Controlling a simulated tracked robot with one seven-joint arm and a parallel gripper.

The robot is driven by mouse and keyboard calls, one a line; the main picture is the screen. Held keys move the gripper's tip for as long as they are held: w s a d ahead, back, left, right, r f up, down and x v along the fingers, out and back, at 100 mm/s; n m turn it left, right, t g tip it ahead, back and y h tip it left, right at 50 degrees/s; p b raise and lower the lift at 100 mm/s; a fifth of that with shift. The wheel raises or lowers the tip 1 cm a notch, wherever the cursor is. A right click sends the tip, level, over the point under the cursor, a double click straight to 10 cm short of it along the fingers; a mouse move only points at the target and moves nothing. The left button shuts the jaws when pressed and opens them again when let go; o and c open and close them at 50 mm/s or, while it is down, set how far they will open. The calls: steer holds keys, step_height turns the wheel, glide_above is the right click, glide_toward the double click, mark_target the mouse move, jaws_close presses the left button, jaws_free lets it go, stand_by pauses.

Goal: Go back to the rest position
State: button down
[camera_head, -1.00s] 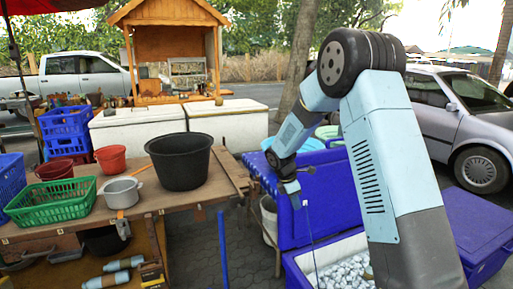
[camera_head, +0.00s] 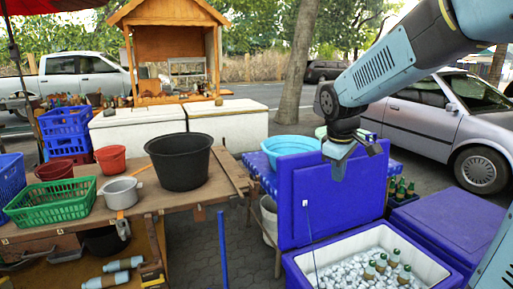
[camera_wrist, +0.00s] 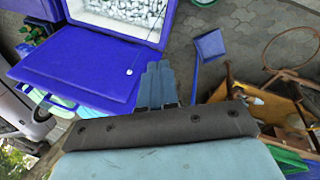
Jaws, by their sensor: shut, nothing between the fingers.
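My gripper (camera_head: 338,163) hangs from my raised arm in front of the upright blue lid of the cooler, in the head view. Its fingers point down and hold nothing. In the wrist view my gripper's fingers (camera_wrist: 157,82) are together, with the blue lid (camera_wrist: 75,68) beside them on the left. No object is in contact with the fingers that I can see.
The open blue cooler (camera_head: 330,262) holds ice and several bottles. A wooden table (camera_head: 150,197) on the left bears a black bucket (camera_head: 180,165), a grey pot (camera_head: 121,196) and a green basket (camera_head: 50,203). A light blue basin (camera_head: 290,146) stands behind the lid.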

steer(key=s+d+r+m+t, duration=0.1)
steer(key=s+m, duration=0.3)
steer(key=s, duration=0.5)
steer(key=s+d+r+m+t+y, duration=0.1)
steer(key=s+r+m, duration=0.2)
steer(key=s, duration=0.7)
steer(key=shift+m+t+y, duration=0.3)
steer(key=shift+m+t, duration=0.1)
steer(key=shift+m, duration=0.6)
steer(key=shift+s, duration=0.1)
